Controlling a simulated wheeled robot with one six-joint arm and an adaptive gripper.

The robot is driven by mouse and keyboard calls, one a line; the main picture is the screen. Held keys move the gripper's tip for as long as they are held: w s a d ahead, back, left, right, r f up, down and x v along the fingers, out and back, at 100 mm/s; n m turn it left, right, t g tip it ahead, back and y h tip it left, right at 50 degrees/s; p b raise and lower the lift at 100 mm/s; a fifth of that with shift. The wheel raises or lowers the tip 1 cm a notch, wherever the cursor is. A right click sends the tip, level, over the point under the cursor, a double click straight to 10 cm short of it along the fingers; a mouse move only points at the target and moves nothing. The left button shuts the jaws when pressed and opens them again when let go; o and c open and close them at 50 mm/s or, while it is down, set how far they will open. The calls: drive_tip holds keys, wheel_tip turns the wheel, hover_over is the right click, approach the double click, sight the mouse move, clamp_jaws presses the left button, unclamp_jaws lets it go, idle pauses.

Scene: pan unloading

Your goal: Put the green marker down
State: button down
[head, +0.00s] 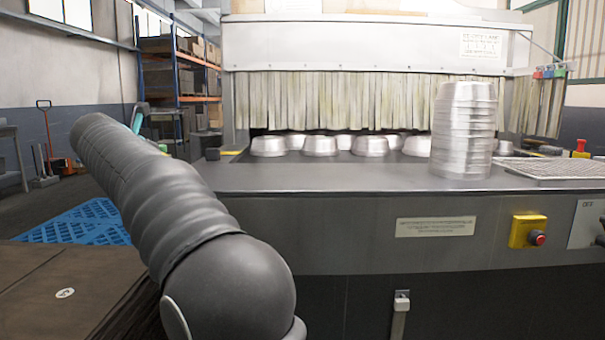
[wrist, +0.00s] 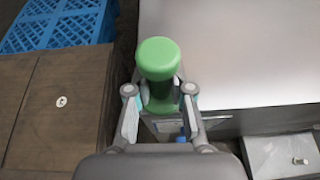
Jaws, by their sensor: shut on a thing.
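The green marker (wrist: 158,60) is a green, round-topped piece with a narrower body below its top. In the wrist view it sits between the fingers of my gripper (wrist: 160,96), which is shut on it. The marker's lower part is partly hidden by the fingers. It appears over the strip between the brown wooden surface and the grey metal table; I cannot tell its height or whether it touches anything. In the head view my own dark arm fills the left and centre, and I cannot make out the gripper clearly there.
A brown wooden surface (wrist: 50,110) with a round white label lies left, before a blue pallet (head: 80,225). The metal table (head: 330,178) carries a tall pan stack (head: 464,130) and several upturned pans (head: 320,146) by the strip curtain. A wire rack (head: 560,168) lies right.

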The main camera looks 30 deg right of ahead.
drive_tip(key=d, duration=0.4)
drive_tip(key=d+r+m+g+h, duration=0.1)
drive_tip(key=d, duration=0.3)
drive_tip(key=d+r+m+h, duration=0.1)
drive_tip(key=d, duration=0.4)
drive_tip(key=shift+w+r+g+p, duration=0.15)
drive_tip(key=shift+r+g+p, duration=0.1)
drive_tip(key=shift+g+p, duration=0.15)
drive_tip(key=s+d+r+m+g+h+p, duration=0.15)
drive_tip(key=s+d, duration=0.35)
drive_tip(key=d, duration=0.7)
drive_tip(key=s+d+r+m+g+h, duration=0.1)
drive_tip(key=s+d+r+m+g, duration=0.3)
drive_tip(key=d, duration=0.8)
drive_tip(key=s+d+m+g+h, duration=0.1)
drive_tip(key=s+d, duration=0.5)
drive_tip(key=d, duration=0.7)
drive_tip(key=b, duration=0.6)
hover_over(331, 180)
wheel_tip(331, 180, down, 7)
drive_tip(key=shift+r, duration=0.2)
drive_tip(key=shift+f+b, duration=0.65)
drive_tip(key=shift+f, duration=1.3)
drive_tip(key=shift+f, duration=0.15)
drive_tip(key=c, duration=1)
unclamp_jaws()
drive_tip(key=shift+c, duration=0.2)
